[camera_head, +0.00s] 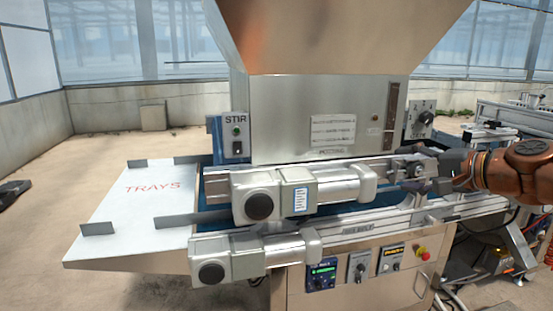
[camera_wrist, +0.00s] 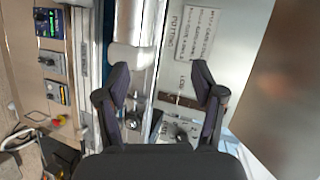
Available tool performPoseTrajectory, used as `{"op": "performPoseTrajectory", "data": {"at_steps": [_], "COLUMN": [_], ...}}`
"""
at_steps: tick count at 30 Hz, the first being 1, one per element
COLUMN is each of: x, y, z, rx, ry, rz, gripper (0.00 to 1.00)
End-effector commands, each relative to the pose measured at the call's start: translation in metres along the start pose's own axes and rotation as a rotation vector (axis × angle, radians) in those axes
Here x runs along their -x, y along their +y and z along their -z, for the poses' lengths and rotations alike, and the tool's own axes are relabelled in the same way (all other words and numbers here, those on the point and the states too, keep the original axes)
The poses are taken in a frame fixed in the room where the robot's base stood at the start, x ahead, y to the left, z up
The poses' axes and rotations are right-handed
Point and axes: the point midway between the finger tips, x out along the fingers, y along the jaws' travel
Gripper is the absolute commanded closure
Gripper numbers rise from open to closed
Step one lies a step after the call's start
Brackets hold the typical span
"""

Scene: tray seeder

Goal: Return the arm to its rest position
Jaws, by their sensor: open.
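My arm (camera_head: 505,168), orange-brown, reaches in from the right in the head view. My gripper (camera_head: 405,170) is at its left end, in front of the seeder's right side near a knob panel. In the wrist view the two dark fingers of my gripper (camera_wrist: 161,82) are spread apart with nothing between them. A round metal knob (camera_wrist: 133,120) and a dark dial (camera_wrist: 180,134) show beyond the fingers. Whether a finger touches the machine cannot be told.
The seeder's steel hopper (camera_head: 345,40) rises at the middle. Grey motor housings (camera_head: 272,197) stick out in front. A white tray table (camera_head: 135,205) extends left. A control panel (camera_head: 360,268) with a red button (camera_head: 424,254) is below. Floor at the left is mostly clear.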

Motion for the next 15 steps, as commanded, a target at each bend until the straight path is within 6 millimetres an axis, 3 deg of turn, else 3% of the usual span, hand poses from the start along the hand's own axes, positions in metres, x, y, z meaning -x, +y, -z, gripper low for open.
{"op": "performPoseTrajectory", "data": {"at_steps": [1,3,8,11,15], "x": [-0.013,-0.026,-0.04,-0.035,-0.011], "y": [0.007,0.022,0.072,0.113,0.177], "z": [-0.03,-0.069,-0.153,-0.199,-0.252], "rx": [0.05,0.117,0.27,0.36,0.473], "ry": [-0.056,-0.128,-0.296,-0.401,-0.541], "rz": [-0.054,-0.132,-0.326,-0.461,-0.66], "gripper": [0.32,0.32,0.32,0.32,0.32]}}
